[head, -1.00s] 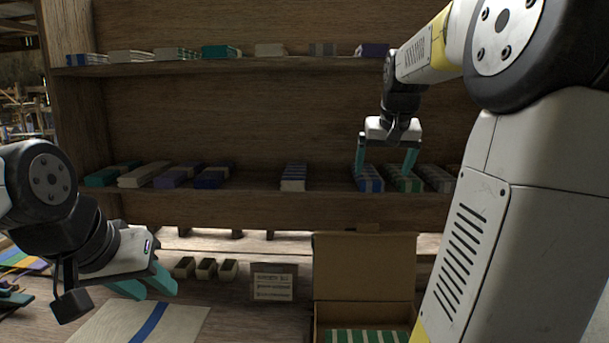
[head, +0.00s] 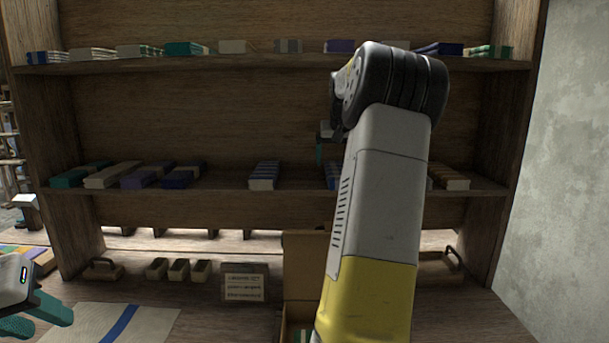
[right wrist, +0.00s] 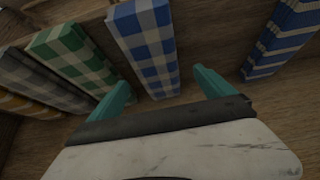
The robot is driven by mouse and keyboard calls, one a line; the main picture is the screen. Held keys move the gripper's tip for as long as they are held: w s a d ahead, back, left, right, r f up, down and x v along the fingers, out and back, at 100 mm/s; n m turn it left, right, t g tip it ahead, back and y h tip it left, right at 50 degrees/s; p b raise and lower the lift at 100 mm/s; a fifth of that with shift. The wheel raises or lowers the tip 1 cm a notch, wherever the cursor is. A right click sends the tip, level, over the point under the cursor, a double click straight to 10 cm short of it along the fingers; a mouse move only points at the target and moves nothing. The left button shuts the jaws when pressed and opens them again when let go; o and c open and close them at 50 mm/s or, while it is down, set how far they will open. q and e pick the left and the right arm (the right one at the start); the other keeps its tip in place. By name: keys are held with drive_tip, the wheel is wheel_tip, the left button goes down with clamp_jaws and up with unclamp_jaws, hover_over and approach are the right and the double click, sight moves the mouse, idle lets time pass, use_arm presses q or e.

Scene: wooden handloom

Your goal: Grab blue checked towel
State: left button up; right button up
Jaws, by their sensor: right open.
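The blue checked towel (right wrist: 148,48) lies on the middle shelf. In the right wrist view its near end is between my right gripper's teal fingers, with gaps at both sides. My right gripper (right wrist: 164,82) is open and empty. In the head view only a sliver of the towel (head: 331,176) shows beside my right arm, which hides most of that gripper. My left gripper (head: 48,322) is at the lower left edge, fingers apart and empty, over the worktop beside a cream cloth with a blue stripe (head: 122,325).
In the right wrist view a green checked towel (right wrist: 70,55) lies close on the left and a blue striped towel (right wrist: 285,38) on the right. The upper shelf (head: 290,64) lies above. A small sign (head: 245,282) and an open box (head: 303,265) stand below.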

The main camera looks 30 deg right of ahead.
sight(337, 169)
drive_tip(key=x, duration=0.4)
drive_tip(key=shift+w+d+f, duration=0.15)
drive_tip(key=shift+d+f, duration=0.05)
drive_tip(key=shift+d, duration=0.1)
drive_tip(key=c, duration=1.5)
